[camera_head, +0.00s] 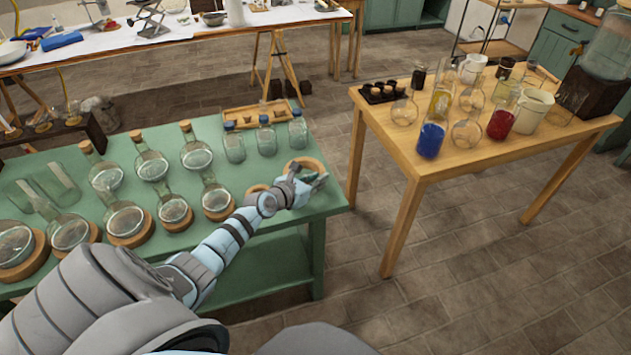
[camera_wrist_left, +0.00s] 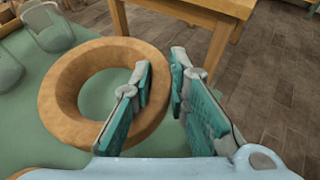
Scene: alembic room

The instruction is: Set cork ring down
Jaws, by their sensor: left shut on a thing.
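The cork ring (camera_head: 309,161) is a thick tan ring at the right end of the green table (camera_head: 282,231). In the left wrist view the ring (camera_wrist_left: 68,80) lies level, with green tabletop showing through its hole. My left gripper (camera_head: 305,179) is shut on the ring's right side. In the wrist view one finger of the gripper (camera_wrist_left: 162,82) is inside the hole and the other is outside the rim. I cannot tell whether the ring touches the tabletop or is just above it. My right gripper is not in view.
Several corked flasks stand on cork rings to the left, such as a flask (camera_head: 215,197). Blue-capped bottles (camera_head: 266,137) stand behind the ring, near a wooden tray (camera_head: 240,112). A wooden table (camera_head: 440,166) with glassware stands to the right, across a floor gap.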

